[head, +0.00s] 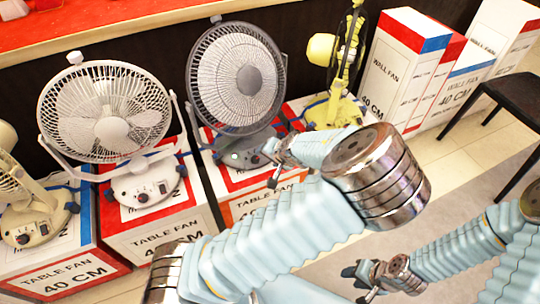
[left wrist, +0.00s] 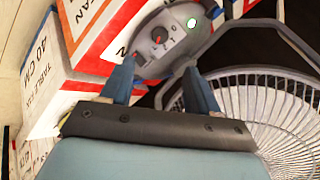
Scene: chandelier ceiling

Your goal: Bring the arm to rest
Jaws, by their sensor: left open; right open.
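My left arm reaches across the middle of the head view, and its gripper (head: 272,165) is just in front of the grey table fan's base (head: 246,150). In the left wrist view the two fingers of this gripper (left wrist: 160,72) are apart with nothing held. A fan base with a red-marked knob and a lit green button (left wrist: 165,40) lies just beyond the fingertips; whether they touch it I cannot tell. My right gripper (head: 362,282) is low at the right of the head view, open and empty over the floor.
The grey fan (head: 238,78), a white fan (head: 105,112), and a yellow fan (head: 337,105) stand on table fan boxes (head: 160,235). Tall wall fan boxes (head: 403,65) and a black stool (head: 515,95) stand at the right. Floor (head: 455,185) is clear between boxes and right arm.

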